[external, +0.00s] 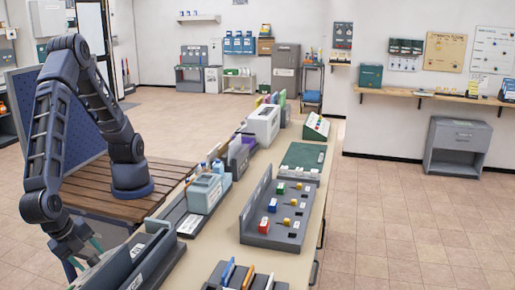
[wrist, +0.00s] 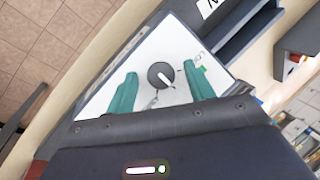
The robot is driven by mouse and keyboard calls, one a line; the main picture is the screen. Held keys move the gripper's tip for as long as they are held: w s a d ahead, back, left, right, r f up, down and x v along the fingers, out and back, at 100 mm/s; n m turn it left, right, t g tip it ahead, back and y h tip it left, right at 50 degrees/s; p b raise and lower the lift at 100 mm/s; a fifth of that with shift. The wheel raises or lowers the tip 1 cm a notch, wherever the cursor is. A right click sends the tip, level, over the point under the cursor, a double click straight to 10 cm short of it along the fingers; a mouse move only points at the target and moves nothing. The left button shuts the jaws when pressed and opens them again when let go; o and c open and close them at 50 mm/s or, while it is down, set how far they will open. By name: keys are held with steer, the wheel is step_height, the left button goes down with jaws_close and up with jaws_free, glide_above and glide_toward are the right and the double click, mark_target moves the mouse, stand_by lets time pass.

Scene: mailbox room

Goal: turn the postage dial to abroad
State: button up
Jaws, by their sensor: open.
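The postage dial (wrist: 157,71) is a round dark grey knob with a white pointer line, on a white panel (wrist: 150,50) in the wrist view. The pointer seems to slant toward the lower right of that view. My gripper (wrist: 160,90) is open, with one teal finger on each side of the dial and a gap on both sides. In the external view my gripper (external: 85,256) is low at the left, and the dial is not visible.
A grey slotted unit (external: 135,262) stands close to my gripper on the long counter (external: 222,240). A grey box (external: 206,192) and a grey board with coloured blocks (external: 275,240) stand further along.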

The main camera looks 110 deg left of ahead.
steer(key=c, duration=1)
steer(key=shift+o, duration=0.2)
steer(key=shift+m, duration=0.4)
steer(key=m+t+y, duration=0.1)
steer(key=m, duration=0.1)
steer(key=m+t+y, duration=0.1)
steer(key=m, duration=0.2)
steer(key=shift+s+d+f, duration=0.15)
steer(key=shift+s, duration=0.05)
steer(key=m+t, duration=0.1)
steer(key=m, duration=0.1)
steer(key=m+t, duration=0.2)
steer(key=m, duration=0.1)
steer(key=shift+s+y, duration=0.15)
steer(key=shift+y, duration=0.15)
steer(key=shift+m, duration=0.3)
steer(key=o, duration=1)
steer(key=shift+f, duration=0.1)
steer(key=shift+c, duration=0.2)
